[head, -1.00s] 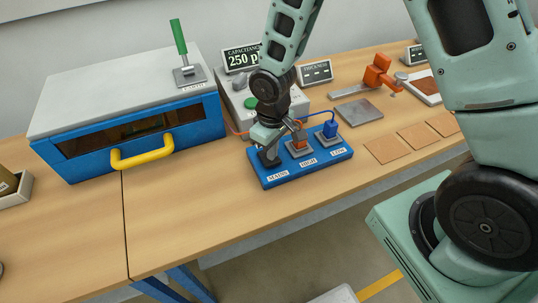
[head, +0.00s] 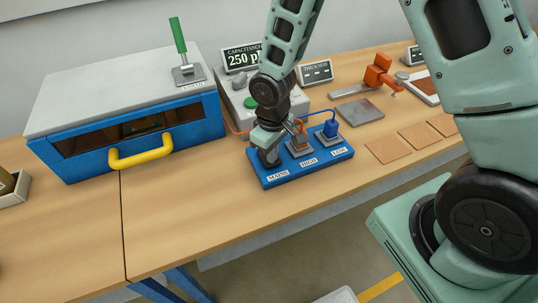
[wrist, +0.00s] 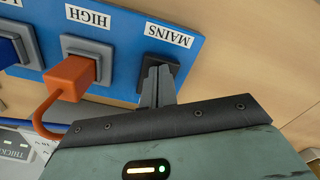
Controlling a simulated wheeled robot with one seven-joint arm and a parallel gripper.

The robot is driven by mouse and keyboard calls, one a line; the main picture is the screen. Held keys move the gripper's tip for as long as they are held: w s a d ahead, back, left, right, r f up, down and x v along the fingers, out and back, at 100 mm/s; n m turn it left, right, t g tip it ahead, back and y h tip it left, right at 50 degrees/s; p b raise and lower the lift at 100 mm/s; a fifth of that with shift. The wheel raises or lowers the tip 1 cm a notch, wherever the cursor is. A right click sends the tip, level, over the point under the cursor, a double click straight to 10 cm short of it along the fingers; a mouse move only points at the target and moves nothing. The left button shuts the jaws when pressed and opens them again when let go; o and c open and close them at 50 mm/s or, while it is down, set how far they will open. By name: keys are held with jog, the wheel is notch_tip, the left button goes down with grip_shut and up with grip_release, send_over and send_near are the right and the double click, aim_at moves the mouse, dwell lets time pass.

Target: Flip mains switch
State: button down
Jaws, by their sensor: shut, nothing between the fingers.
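A blue board (head: 288,179) on the bench carries positions labelled MAINS, HIGH and LOW. At MAINS, a dark square block (wrist: 163,61) shows in the wrist view, partly covered by my fingers; I cannot make out a switch lever. My gripper (wrist: 158,74) is shut and empty, its fingertips right over the MAINS block. I cannot tell whether they touch it. In the head view my gripper (head: 268,158) reaches down from above onto the MAINS end of the board and hides what is there.
An orange plug (wrist: 72,77) with a cable sits at HIGH, close beside my gripper. A blue plug (head: 329,130) sits at LOW. A blue oven-like box (head: 70,158) with a yellow handle (head: 140,154) stands left. The bench front (head: 220,220) is clear.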

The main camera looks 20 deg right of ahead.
jog(key=shift+f, duration=0.2)
jog(key=shift+r, duration=0.2)
jog(key=shift+r+p, duration=2.9)
jog(key=shift+r, duration=0.5)
jog(key=s+a+r+b, duration=0.2)
jog(key=s+r, duration=0.1)
jog(key=s, duration=0.3)
jog(key=s+a+r+n+b, duration=0.1)
jog(key=s+a+r+b, duration=0.1)
jog(key=s+r, duration=0.2)
jog(key=s+a+r+b, duration=0.2)
jog(key=s+r+b, duration=0.1)
jog(key=s, duration=0.7)
jog(key=shift+a+r+n+y, duration=0.15)
jog(key=shift+r+n+y, duration=0.2)
jog(key=shift+r, duration=0.35)
